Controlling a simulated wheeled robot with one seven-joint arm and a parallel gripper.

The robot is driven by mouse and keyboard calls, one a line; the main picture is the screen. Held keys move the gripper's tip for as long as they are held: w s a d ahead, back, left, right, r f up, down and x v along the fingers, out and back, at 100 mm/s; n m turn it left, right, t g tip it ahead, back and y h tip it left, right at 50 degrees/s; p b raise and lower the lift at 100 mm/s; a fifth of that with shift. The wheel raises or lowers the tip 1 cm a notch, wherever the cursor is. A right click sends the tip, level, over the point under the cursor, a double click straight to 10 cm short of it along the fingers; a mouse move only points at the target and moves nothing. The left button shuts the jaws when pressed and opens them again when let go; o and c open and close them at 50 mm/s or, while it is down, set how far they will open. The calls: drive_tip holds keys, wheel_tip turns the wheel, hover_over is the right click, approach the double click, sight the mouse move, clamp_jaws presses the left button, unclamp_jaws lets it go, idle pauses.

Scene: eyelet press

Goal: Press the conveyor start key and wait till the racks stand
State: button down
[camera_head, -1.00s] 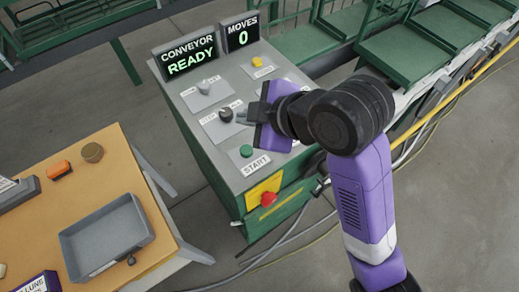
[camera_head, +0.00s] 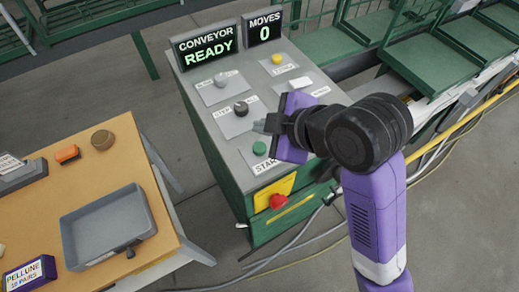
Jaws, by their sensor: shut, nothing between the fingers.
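The green start key (camera_head: 259,148) is a round button on the grey top of the control panel (camera_head: 222,128), with its START label (camera_head: 264,165) partly covered by my gripper. My gripper (camera_head: 259,127) is shut and empty. In the picture its tips lie just above the start key; I cannot tell how high they are over the panel. The conveyor display (camera_head: 208,52) reads CONVEYOR READY. The moves display (camera_head: 264,29) reads MOVES 0. Green racks (camera_head: 419,54) stand on the conveyor at the upper right.
The panel also has a grey knob (camera_head: 221,78), a black knob (camera_head: 241,107), a yellow button (camera_head: 278,58), a white key (camera_head: 301,82) and a red button (camera_head: 278,202) on its front. A wooden table (camera_head: 103,138) with a grey tray (camera_head: 72,244) stands left. Cables cross the floor.

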sight(262, 150)
drive_tip(key=shift+f+b, duration=1.35)
drive_tip(key=shift+f, duration=0.9)
drive_tip(key=shift+f+b, duration=0.3)
drive_tip(key=shift+f, duration=0.1)
